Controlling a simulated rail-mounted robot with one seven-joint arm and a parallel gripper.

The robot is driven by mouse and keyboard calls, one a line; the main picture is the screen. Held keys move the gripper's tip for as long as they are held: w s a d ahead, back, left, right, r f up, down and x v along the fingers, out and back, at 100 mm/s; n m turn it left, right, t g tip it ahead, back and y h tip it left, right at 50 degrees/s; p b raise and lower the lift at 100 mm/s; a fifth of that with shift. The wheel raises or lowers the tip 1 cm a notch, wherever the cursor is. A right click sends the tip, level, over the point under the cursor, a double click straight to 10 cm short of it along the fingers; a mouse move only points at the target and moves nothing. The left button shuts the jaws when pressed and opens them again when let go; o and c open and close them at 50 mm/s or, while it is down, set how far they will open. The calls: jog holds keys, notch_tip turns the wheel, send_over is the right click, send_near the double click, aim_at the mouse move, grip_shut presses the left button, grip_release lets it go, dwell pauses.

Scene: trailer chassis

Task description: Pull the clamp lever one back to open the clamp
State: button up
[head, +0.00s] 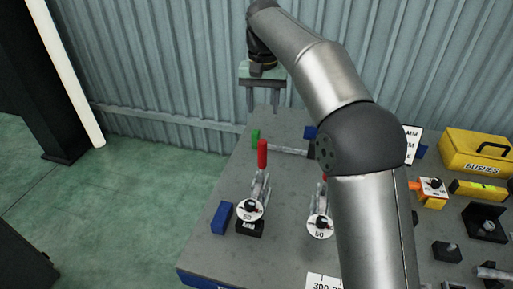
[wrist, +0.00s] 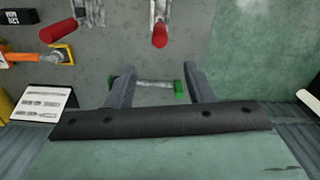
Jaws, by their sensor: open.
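Two toggle clamps stand on the grey table in the head view. Which is clamp lever one is not labelled.
A grey bar (head: 288,150) with a green block (head: 255,138) lies between gripper and clamps. A blue block (head: 221,217) sits left of the left clamp. A yellow box (head: 476,154) and small fixtures fill the right. A corrugated wall (head: 170,70) stands behind my gripper.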

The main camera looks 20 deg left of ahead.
aim_at(263, 149)
notch_tip(263, 149, down, 16)
jog(key=shift+r, duration=0.15)
dwell(0.3)
grip_shut()
jog(key=shift+d, duration=0.15)
